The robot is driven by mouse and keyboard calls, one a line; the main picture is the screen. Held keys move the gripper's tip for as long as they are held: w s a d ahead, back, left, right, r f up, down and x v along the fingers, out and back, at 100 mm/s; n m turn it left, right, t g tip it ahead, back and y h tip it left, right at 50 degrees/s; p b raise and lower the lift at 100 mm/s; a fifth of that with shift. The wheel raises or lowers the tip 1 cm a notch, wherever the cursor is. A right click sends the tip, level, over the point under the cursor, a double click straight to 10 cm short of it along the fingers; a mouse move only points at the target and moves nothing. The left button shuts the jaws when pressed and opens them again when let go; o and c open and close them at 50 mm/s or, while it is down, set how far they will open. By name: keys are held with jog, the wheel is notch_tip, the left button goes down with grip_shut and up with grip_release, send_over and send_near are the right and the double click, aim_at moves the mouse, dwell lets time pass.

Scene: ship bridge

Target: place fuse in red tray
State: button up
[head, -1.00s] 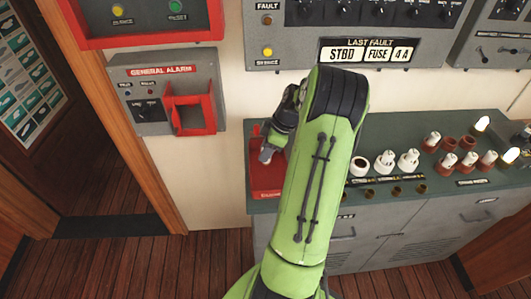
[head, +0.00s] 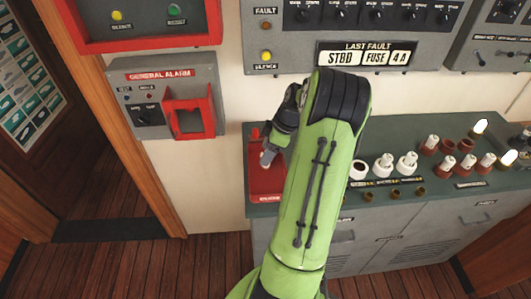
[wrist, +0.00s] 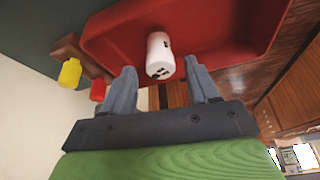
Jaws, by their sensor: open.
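The red tray (head: 262,188) sits at the left end of the green-topped counter. The wrist view shows its red inside (wrist: 225,28) close up. A white cylindrical fuse (wrist: 160,48) with dark marks on its end is against the tray's red inside. My gripper (wrist: 160,70) is open, with one grey finger on each side of the fuse's near end and visible gaps between. In the head view my gripper (head: 267,156) points down over the tray. The fuse cannot be made out there. Whether it rests on the tray floor is hard to tell.
On the counter (head: 350,208), several white fuse pieces (head: 384,163) and red-brown holders (head: 447,146) stand to the right of my arm. A yellow cap (wrist: 70,73) and a red cap (wrist: 98,90) are beside the tray. The general alarm box (head: 165,100) is on the wall to the left.

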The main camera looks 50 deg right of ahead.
jog(key=p+v, duration=0.2)
jog(key=v, duration=0.8)
jog(key=w+a+r+m+g+h, duration=0.1)
jog(key=w+a+r, duration=0.25)
jog(key=a, duration=0.65)
jog(key=w+a+r+m+h, duration=0.15)
jog(key=a+r, duration=0.25)
jog(key=a, duration=0.5)
jog(key=s+a+r+m+t, duration=0.1)
jog(key=s+a+m+t, duration=0.1)
jog(key=s+a, duration=1)
jog(key=a+m, duration=0.1)
jog(key=a, duration=0.3)
jog(key=shift+s+a+t, duration=0.2)
jog(key=shift+s+t, duration=0.05)
jog(key=shift+t, duration=0.15)
jog(key=shift+d+m, duration=0.1)
jog(key=shift+m, duration=0.15)
